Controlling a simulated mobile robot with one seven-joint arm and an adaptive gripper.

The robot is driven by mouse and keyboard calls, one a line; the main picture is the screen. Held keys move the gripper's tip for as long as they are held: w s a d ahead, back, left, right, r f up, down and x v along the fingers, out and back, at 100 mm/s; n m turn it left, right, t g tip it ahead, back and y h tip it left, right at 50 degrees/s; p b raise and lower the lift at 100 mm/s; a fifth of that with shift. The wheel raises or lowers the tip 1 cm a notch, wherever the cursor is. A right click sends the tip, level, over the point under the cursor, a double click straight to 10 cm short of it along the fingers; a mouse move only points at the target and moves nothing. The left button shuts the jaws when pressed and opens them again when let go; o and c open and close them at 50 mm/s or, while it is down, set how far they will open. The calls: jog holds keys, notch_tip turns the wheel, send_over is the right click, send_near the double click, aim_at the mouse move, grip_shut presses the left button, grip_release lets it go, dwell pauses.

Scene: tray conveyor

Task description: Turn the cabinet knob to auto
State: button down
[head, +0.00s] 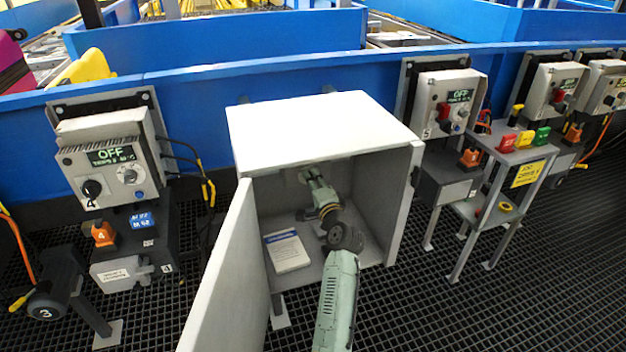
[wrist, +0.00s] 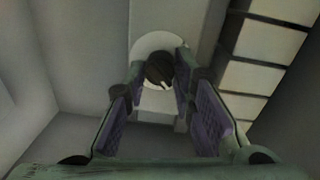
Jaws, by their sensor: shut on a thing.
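The open grey cabinet (head: 315,125) stands in the middle of the head view, its door (head: 228,275) swung out to the left. My gripper (head: 308,174) reaches inside to the back wall. In the wrist view the black cabinet knob (wrist: 159,68) sits on a round white plate (wrist: 150,44). Its white pointer mark slants down and right in that picture. The purple-padded fingers of my gripper (wrist: 161,72) stand on both sides of the knob and are shut on it. The gripper hides the knob in the head view, and no position labels can be read.
A white booklet (head: 287,251) lies on the cabinet floor. A control box (head: 108,155) with its own black knob is at left. Another box (head: 450,100) and a small stand (head: 505,150) with coloured blocks are at right. The cabinet walls closely surround my gripper.

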jog(key=shift+r, duration=0.1)
dwell(0.4)
jog(key=c, duration=1.3)
grip_release()
jog(key=shift+c, duration=0.2)
jog(key=v, duration=1.2)
